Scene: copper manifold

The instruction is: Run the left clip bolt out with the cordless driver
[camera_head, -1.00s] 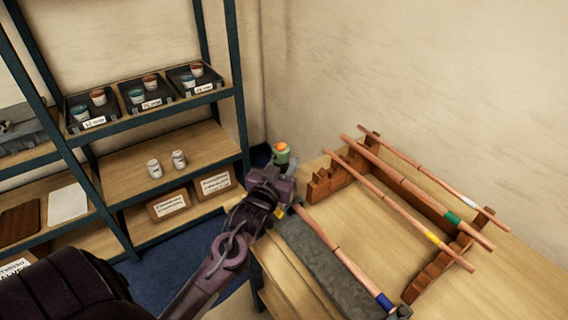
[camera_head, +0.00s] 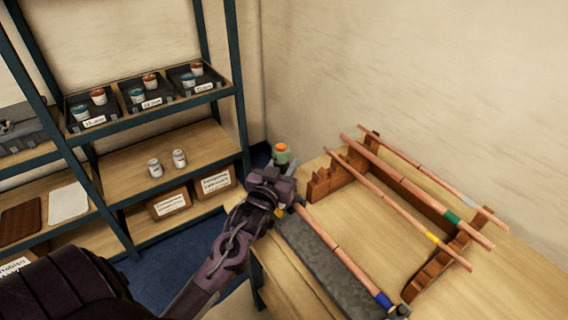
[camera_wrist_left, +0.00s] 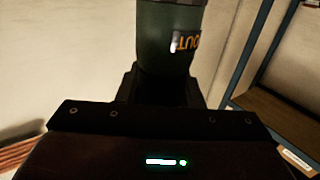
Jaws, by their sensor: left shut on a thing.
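My left gripper (camera_head: 277,172) is at the left end of the bench and is shut on the cordless driver (camera_head: 281,154), a green body with an orange top. The driver stands upright above the gripper. In the left wrist view the dark green driver (camera_wrist_left: 170,40) carries orange lettering and rises between the jaws. A copper pipe with a blue band (camera_head: 342,254) runs along a grey block (camera_head: 318,262), and its far end is close to my left gripper. The left clip bolt and the driver's tip are hidden behind my gripper and arm. My right gripper is out of view.
Several copper pipes (camera_head: 392,200) lie across notched wooden racks (camera_head: 335,180) on the wooden bench (camera_head: 375,238). A shelf unit (camera_head: 160,118) with trays, cups and boxes stands to the left. A small dark object (camera_head: 402,312) is at the block's near end.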

